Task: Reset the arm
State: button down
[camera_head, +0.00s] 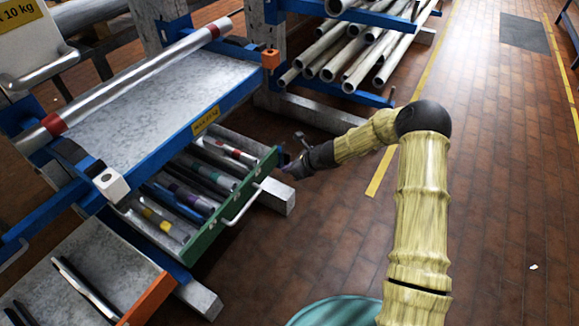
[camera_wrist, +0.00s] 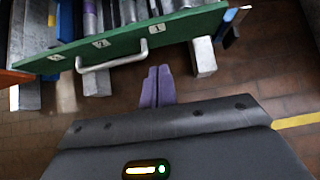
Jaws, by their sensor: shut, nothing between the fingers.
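My arm, in yellow-green segments with a black elbow joint, reaches from the lower right toward the rack in the head view. My gripper (camera_head: 288,170) is beside the right end of the open green-fronted drawer (camera_head: 231,212). In the wrist view my gripper (camera_wrist: 157,72) shows two purple fingers pressed together with nothing between them. The fingertips point at the floor gap below the drawer front (camera_wrist: 120,42) and its metal handle (camera_wrist: 112,57). They look apart from the handle.
The drawer holds several rods in slots. A long metal tube (camera_head: 135,84) with red bands lies on the blue-framed shelf (camera_head: 150,95) above. An orange-edged drawer (camera_head: 150,298) stands open at lower left. Several pipes (camera_head: 345,52) lie stacked at the back.

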jog(key=shift+d+r, duration=0.1)
dwell(0.5)
jog(key=s+d+r+n+g+h, duration=0.1)
jog(key=s+d+r+n+h, duration=0.2)
jog(key=s+d+r+n, duration=0.45)
jog(key=s+d+r+n+h, duration=0.2)
jog(key=s+d+r+n, duration=0.3)
jog(key=s+n, duration=0.6)
jog(key=s+d+r+n+g+h, duration=0.1)
jog(key=s+d+r+n+h, duration=0.2)
jog(key=s+d+r+n, duration=0.65)
jog(key=s+a+r+m+p, duration=0.1)
jog(key=a+r+m+p, duration=0.1)
jog(key=r+p, duration=1.2)
jog(key=a+r+m+p, duration=0.1)
jog(key=r+m+p, duration=0.1)
jog(key=r+p, duration=1.2)
jog(key=p, duration=0.3)
jog(key=shift+s+a, duration=0.4)
